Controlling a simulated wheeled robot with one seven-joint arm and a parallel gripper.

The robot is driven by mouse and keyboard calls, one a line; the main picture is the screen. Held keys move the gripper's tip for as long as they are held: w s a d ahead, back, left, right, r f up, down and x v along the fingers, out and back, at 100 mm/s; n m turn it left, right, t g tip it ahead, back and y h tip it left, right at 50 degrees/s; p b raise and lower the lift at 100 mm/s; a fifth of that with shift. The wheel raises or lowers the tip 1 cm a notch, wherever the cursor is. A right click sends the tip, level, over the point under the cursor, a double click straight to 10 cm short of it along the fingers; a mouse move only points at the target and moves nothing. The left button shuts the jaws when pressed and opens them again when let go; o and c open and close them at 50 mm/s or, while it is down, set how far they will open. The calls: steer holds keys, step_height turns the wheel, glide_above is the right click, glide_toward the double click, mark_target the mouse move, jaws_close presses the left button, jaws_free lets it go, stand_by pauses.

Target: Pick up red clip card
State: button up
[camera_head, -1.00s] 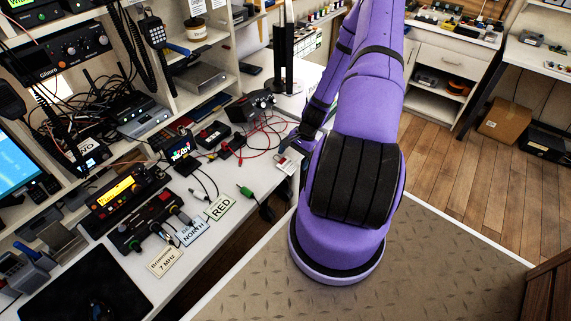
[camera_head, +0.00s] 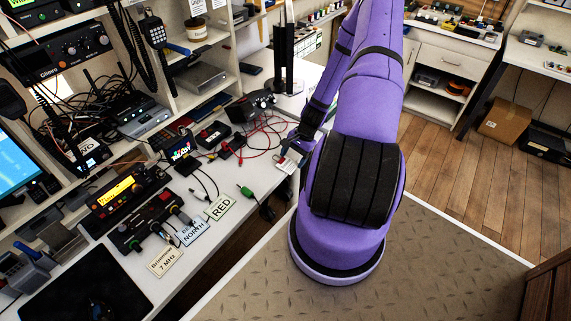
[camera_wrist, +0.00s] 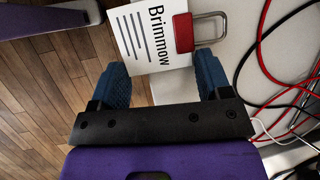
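The red clip card is a white card (camera_wrist: 150,38) printed "Brimmow", with a red clip (camera_wrist: 184,32) and a metal loop at one edge. It lies at the desk's front edge, and in the head view the card (camera_head: 286,165) is partly covered by my gripper (camera_head: 292,152). In the wrist view my gripper (camera_wrist: 162,68) has its two blue fingers wide apart, with the near end of the card between or just under the fingertips. I cannot tell whether the fingers touch it.
Red and black cables (camera_wrist: 285,75) lie right of the card in the wrist view. Wooden floor (camera_wrist: 45,95) lies beyond the desk edge.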

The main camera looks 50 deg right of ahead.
steer(key=shift+s+f, duration=0.15)
steer(key=shift+s, duration=0.3)
